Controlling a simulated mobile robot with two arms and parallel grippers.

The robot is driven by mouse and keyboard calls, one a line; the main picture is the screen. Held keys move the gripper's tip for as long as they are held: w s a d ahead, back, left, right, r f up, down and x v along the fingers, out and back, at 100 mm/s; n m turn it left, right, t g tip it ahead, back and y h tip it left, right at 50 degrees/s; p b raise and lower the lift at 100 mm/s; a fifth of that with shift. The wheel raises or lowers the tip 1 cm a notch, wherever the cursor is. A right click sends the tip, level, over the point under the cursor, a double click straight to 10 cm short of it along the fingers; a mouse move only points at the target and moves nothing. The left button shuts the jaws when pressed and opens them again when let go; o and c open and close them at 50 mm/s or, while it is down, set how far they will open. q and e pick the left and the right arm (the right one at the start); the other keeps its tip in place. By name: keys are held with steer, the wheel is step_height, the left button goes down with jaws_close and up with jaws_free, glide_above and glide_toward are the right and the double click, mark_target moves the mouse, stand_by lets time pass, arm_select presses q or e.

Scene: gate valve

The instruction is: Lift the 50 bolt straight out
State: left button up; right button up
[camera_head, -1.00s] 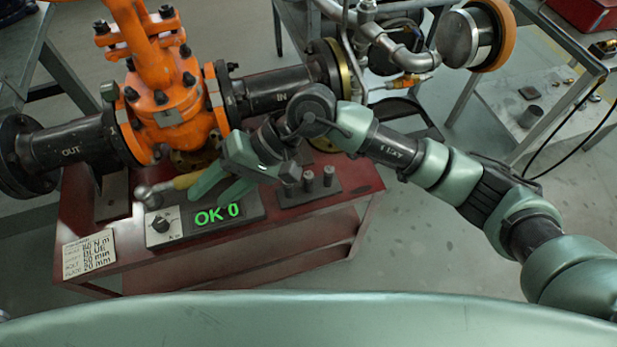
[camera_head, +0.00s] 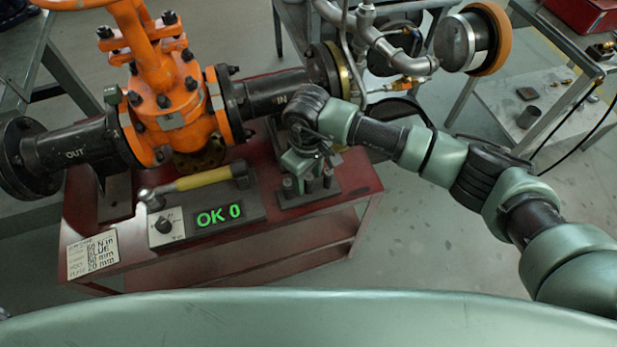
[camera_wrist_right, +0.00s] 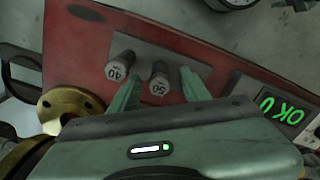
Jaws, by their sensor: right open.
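The 50 bolt (camera_wrist_right: 158,84) is a dark round peg with a pale cap marked 50. It stands upright in a dark rack (camera_wrist_right: 150,45), also seen in the head view (camera_head: 310,201). My right gripper (camera_wrist_right: 158,86) is open, with one green finger on each side of the 50 bolt in the right wrist view; I cannot tell if they touch it. The 40 bolt (camera_wrist_right: 117,68) stands just left, outside the fingers. In the head view my right gripper (camera_head: 307,176) is down over the rack and partly hides the bolts. My left gripper is not in view.
A card (camera_head: 92,255) is at the red bench's front left.

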mark_target(308, 176)
steer(key=shift+s+f, duration=0.15)
steer(key=shift+f, duration=0.15)
steer(key=c, duration=1)
steer(key=shift+d+f, duration=0.1)
jaws_close()
step_height(308, 176, up, 20)
steer(key=p, duration=0.6)
steer(key=shift+r+p, duration=0.2)
steer(key=shift+p, duration=0.15)
